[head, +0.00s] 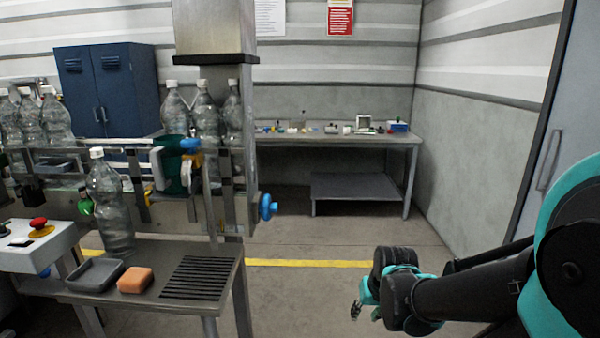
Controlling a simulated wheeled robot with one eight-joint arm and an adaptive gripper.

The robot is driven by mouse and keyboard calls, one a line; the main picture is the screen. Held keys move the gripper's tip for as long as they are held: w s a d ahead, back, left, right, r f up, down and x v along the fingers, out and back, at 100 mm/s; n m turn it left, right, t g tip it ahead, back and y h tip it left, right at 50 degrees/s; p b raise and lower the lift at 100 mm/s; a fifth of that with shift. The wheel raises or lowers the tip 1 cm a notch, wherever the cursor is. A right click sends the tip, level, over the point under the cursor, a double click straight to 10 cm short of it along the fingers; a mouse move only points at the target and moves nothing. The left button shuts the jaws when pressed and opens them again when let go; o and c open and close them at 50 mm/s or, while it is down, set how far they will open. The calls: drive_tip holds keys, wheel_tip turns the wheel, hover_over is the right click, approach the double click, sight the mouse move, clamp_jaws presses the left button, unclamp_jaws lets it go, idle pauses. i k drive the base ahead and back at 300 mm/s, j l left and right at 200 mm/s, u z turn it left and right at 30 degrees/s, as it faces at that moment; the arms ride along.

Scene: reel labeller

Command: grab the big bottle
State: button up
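A grey tray (95,274) and an orange block (135,280) lie in front of the bottle. More clear bottles (206,117) stand on the machine behind it. A control box with a red button (38,224) is at left. Open floor lies between table and gripper.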

sight(104, 185)
drive_tip(key=u, duration=1.6)
